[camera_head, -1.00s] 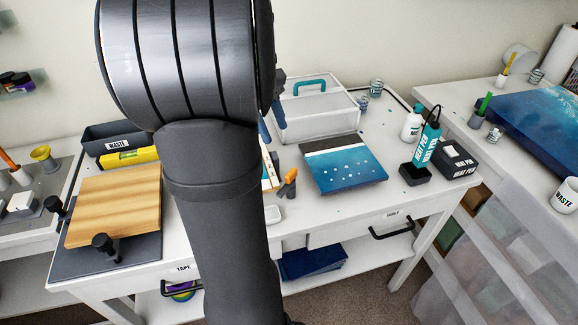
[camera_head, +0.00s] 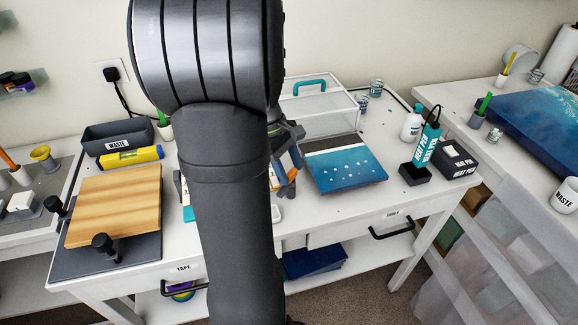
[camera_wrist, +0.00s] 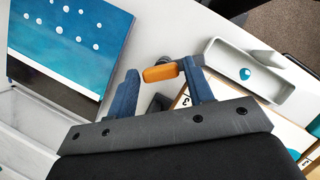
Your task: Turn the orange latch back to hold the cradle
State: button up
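The orange latch (camera_wrist: 162,72) lies between the two blue fingers of my gripper (camera_wrist: 160,70) in the wrist view. The fingers are apart, with the latch's right end close to the right finger; I cannot tell whether they touch. The latch also shows in the head view (camera_head: 291,177), just right of my arm. My gripper (camera_head: 284,165) is partly hidden there behind my arm. A wood-edged panel (camera_wrist: 288,131) lies right of the fingers in the wrist view, partly covered. I cannot clearly make out the cradle.
A shallow light tray (camera_wrist: 252,76) with a blue drop mark lies beside the latch. A blue painted panel (camera_head: 345,172) lies right of my gripper, with a clear box (camera_head: 318,118) behind it.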

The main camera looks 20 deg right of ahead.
jog(key=c, duration=0.7)
jog(key=shift+m, duration=0.3)
jog(key=m+y, duration=0.1)
jog(key=m, duration=0.2)
jog(key=shift+w+d+g, duration=0.1)
jog(key=shift+d+g, duration=0.05)
jog(key=shift+g, duration=0.25)
jog(key=shift+m+y, duration=1)
jog(key=shift+m, duration=1.2)
jog(key=o, duration=0.7)
jog(key=shift+o, duration=0.2)
